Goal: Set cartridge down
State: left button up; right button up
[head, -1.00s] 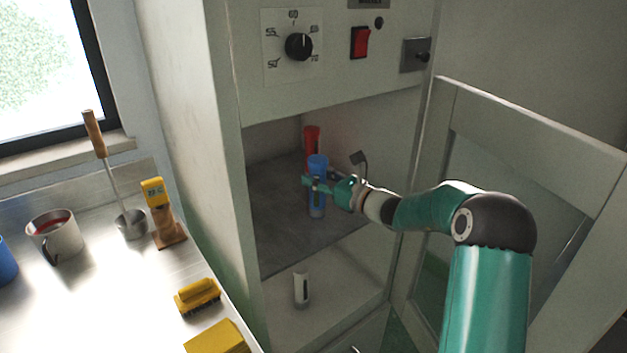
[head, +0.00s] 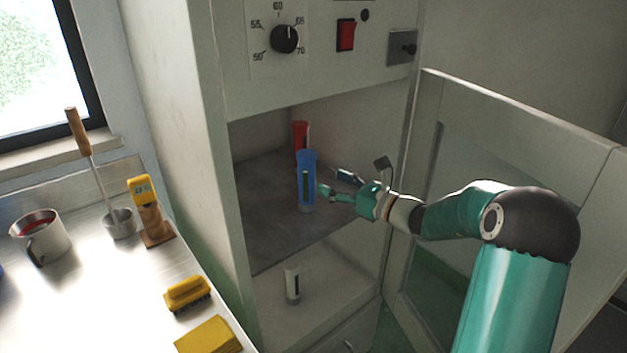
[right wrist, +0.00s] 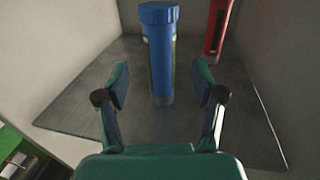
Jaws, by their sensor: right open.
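A blue cartridge (head: 307,178) stands upright on the grey shelf (head: 262,225) inside the open cabinet; it also shows in the right wrist view (right wrist: 160,55). My right gripper (head: 333,184) is open and empty, to the right of the blue cartridge and apart from it. In the right wrist view its two fingers (right wrist: 164,92) are spread, with the cartridge beyond and between them. A red cartridge (head: 300,136) stands behind the blue one and is partly hidden by it. My left gripper is not in view.
The cabinet door (head: 520,130) stands open at the right, beside my right arm. A white cartridge (head: 292,285) stands on the lower shelf.

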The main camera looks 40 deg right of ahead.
jog(key=shift+s+d, duration=0.15)
jog(key=shift+s, duration=1.55)
